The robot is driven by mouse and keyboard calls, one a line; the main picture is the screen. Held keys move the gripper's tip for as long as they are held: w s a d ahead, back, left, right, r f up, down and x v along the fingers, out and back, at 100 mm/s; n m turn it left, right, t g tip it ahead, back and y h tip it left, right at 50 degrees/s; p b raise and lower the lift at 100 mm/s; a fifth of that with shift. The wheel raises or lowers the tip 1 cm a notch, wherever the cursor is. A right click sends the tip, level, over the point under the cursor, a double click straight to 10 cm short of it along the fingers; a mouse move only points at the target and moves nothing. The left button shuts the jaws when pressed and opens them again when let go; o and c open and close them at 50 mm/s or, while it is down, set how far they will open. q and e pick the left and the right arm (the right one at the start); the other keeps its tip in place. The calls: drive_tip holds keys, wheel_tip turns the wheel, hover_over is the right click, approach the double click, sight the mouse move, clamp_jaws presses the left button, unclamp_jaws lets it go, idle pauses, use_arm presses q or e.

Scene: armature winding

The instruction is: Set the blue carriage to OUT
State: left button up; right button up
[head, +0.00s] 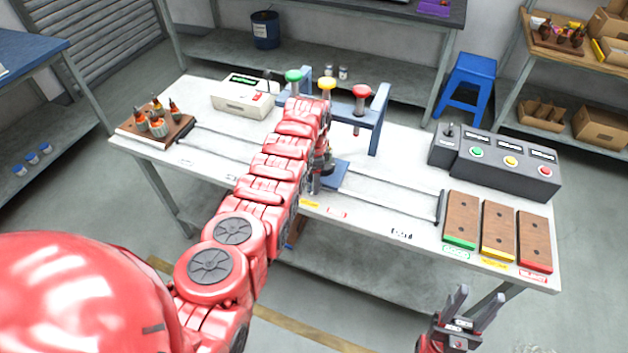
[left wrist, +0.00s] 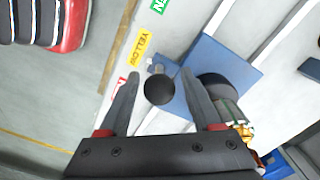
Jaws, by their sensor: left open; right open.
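The blue carriage (head: 335,176) sits on the rails near the middle of the white table, partly hidden behind my left arm. In the left wrist view it is a blue plate (left wrist: 238,62) carrying a dark round part, with a black ball knob (left wrist: 159,90) on its near side. My left gripper (left wrist: 160,85) is open, with the knob in view between its fingers; contact cannot be told. In the head view the left gripper is mostly hidden by the arm. My right gripper (head: 468,302) is open and empty, in front of the table.
A blue gantry (head: 376,132) with green, yellow and red knobs stands behind the carriage. A wooden rack with wound parts (head: 152,124) is at the left end. Three wooden plates (head: 498,231) and a button box (head: 505,167) are at the right. The rails right of the carriage look clear.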

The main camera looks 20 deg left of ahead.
use_arm(q)
drive_tip(key=shift+f, duration=0.4)
drive_tip(key=shift+s+f, duration=0.1)
drive_tip(key=shift+f, duration=0.2)
drive_tip(key=shift+c, duration=0.3)
clamp_jaws()
idle(0.9)
